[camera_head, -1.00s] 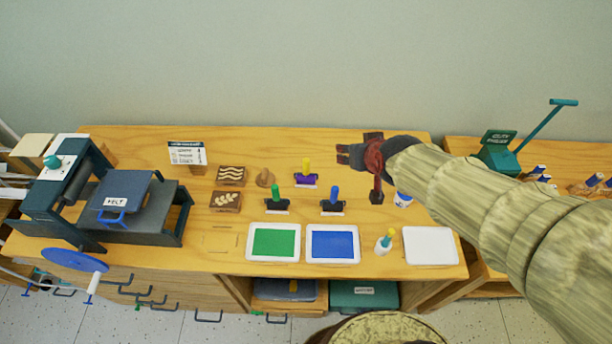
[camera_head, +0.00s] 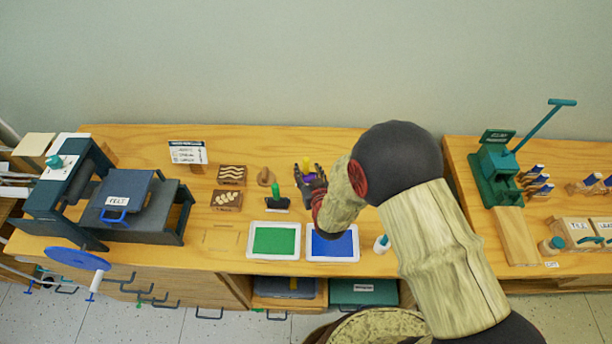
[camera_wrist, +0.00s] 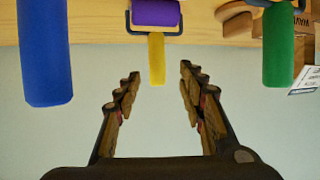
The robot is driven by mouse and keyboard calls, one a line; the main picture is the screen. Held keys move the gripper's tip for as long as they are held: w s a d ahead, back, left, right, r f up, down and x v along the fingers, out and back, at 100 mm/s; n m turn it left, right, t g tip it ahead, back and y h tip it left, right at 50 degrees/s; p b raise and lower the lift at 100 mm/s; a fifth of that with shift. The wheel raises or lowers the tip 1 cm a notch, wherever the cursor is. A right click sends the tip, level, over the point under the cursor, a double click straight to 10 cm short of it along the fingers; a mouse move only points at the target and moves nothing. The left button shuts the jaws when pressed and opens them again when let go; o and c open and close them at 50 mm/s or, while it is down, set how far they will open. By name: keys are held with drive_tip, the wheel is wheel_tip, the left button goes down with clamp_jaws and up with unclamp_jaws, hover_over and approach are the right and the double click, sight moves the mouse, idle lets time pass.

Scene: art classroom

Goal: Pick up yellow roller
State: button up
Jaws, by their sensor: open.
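The roller with the yellow handle (camera_head: 306,161) has a purple drum and stands on the wooden table, partly hidden by my gripper in the head view. In the wrist view its yellow handle (camera_wrist: 156,62) points toward the gap between my fingers, with the purple drum (camera_wrist: 155,12) beyond it. My gripper (camera_head: 309,173) is open. In the wrist view its fingertips (camera_wrist: 160,76) lie to either side of the handle's line, and neither finger visibly touches it.
The green-handled roller (camera_head: 277,200) stands at left of my gripper. The blue-handled roller (camera_wrist: 45,50) shows in the wrist view. Green (camera_head: 274,241) and blue (camera_head: 332,245) ink trays lie in front. Carved blocks (camera_head: 231,174) and a press (camera_head: 130,205) are further left.

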sight(307, 165)
drive_tip(key=x, duration=0.5)
drive_tip(key=shift+w+d+f+b, duration=0.1)
drive_tip(key=shift+w+d+b, duration=0.05)
drive_tip(key=shift+b, duration=0.2)
drive_tip(key=c, duration=0.3)
clamp_jaws()
idle(0.4)
